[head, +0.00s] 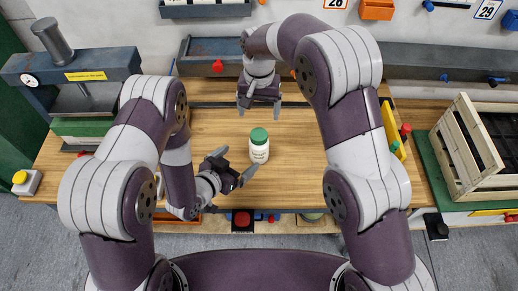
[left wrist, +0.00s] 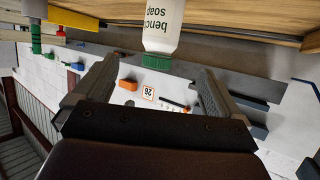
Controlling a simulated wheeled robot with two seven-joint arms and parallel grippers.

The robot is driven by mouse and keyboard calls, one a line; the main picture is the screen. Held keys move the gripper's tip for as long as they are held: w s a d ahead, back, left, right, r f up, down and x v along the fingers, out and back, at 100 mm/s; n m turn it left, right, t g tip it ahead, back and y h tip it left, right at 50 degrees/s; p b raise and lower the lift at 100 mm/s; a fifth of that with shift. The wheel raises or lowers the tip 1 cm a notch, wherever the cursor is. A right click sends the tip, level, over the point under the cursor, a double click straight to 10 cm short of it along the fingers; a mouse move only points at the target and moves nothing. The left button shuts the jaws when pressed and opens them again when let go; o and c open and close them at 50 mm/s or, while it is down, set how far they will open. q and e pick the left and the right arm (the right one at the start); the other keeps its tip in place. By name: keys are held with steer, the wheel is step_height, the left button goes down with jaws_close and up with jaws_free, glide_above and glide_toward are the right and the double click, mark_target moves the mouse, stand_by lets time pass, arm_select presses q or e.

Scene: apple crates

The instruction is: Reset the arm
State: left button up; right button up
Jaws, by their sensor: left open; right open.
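My left gripper (head: 233,172) is open in the head view, low over the wooden workbench (head: 300,170). Its fingers point toward a white bottle with a green cap (head: 259,146), which stands upright on the bench. In the left wrist view the same bottle (left wrist: 163,25) appears upside down, labelled "bench soap", beyond the open fingers and not gripped. My right gripper (head: 259,103) is open and empty near the back edge of the bench, behind the bottle.
A wooden crate (head: 470,150) stands at the right. A grey press-like machine (head: 75,75) with a gauge stands at the left. A red knob (head: 218,66) sits on a grey tray at the back. The bench right of the bottle has free room.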

stand_by(0.3)
